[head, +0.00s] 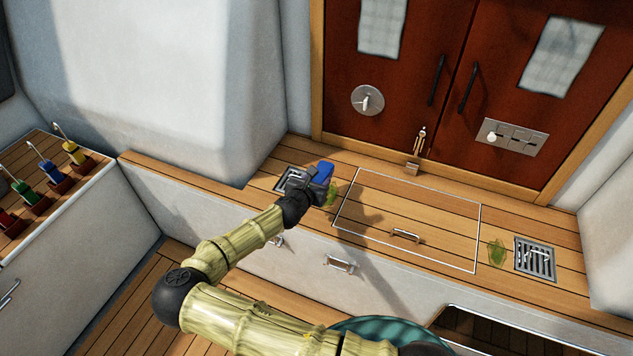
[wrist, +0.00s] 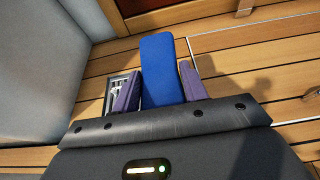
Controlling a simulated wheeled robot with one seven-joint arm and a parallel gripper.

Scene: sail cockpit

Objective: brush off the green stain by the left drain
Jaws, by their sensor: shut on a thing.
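My gripper (head: 313,184) is over the bench by the left drain (head: 287,179), a small square grate it partly covers. It is shut on a blue brush (head: 323,172). In the wrist view the brush's flat blue body (wrist: 160,70) stands between the two purple finger pads; no bristles show. The green stain (head: 333,194) lies on the planks just right of the left drain, partly hidden by my gripper. I cannot tell whether the brush touches the wood. In the wrist view the drain (wrist: 117,92) is left of the fingers, and the stain is hidden.
A second green stain (head: 497,253) lies beside the right drain (head: 535,259). A hatch outline (head: 440,200) with a handle (head: 405,235) is between the drains. Several coloured handles stand in a rack (head: 45,180) at left.

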